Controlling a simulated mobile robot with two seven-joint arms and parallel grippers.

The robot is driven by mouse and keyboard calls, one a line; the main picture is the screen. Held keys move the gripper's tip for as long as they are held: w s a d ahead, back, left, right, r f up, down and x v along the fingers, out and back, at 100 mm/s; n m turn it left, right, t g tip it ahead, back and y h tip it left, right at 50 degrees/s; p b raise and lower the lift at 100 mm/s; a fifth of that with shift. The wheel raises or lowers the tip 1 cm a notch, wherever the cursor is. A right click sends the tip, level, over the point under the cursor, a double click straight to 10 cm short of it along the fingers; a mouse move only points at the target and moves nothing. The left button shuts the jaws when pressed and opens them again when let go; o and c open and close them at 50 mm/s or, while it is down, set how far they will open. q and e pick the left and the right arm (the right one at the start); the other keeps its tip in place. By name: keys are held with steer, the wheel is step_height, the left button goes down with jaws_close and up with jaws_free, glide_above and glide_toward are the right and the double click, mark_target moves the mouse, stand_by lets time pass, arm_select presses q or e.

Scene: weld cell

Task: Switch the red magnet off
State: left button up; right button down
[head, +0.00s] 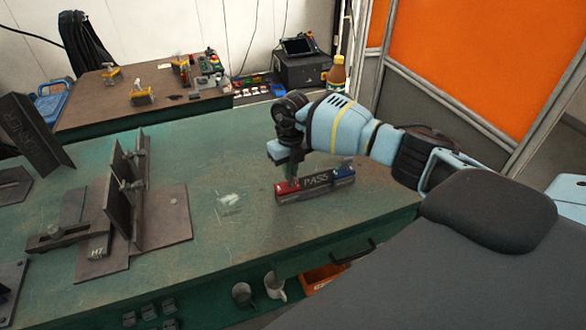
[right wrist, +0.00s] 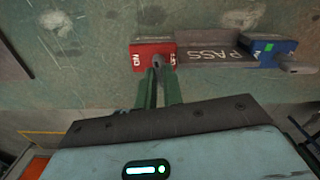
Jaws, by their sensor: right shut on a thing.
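The red magnet (head: 284,188) sits at the left end of a dark bar marked PASS (head: 316,181) on the green bench. In the right wrist view the red magnet (right wrist: 150,48) shows white lettering on both sides of a small dark lever (right wrist: 157,61). My right gripper (head: 293,178) comes down over the red magnet. Its green fingertips (right wrist: 159,75) are shut on the lever, which points toward my wrist. The blue magnet (right wrist: 268,46) at the bar's other end has a green mark and a lever pointing right. My left gripper is not in view.
Upright steel plates (head: 130,190) stand on a base to the left. A rear table (head: 150,95) carries yellow clamps and small parts. A bottle (head: 337,73) stands behind my right arm. The bench top (head: 225,240) is mostly clear in front of the bar.

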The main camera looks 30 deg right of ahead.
steer(key=shift+r+m+p, duration=0.15)
steer(key=shift+m+p, duration=0.15)
steer(key=shift+m, duration=0.7)
steer(key=shift+d, duration=0.1)
steer(key=c, duration=1.5)
jaws_free()
step_height(320, 180, up, 8)
steer(key=shift+f, duration=0.15)
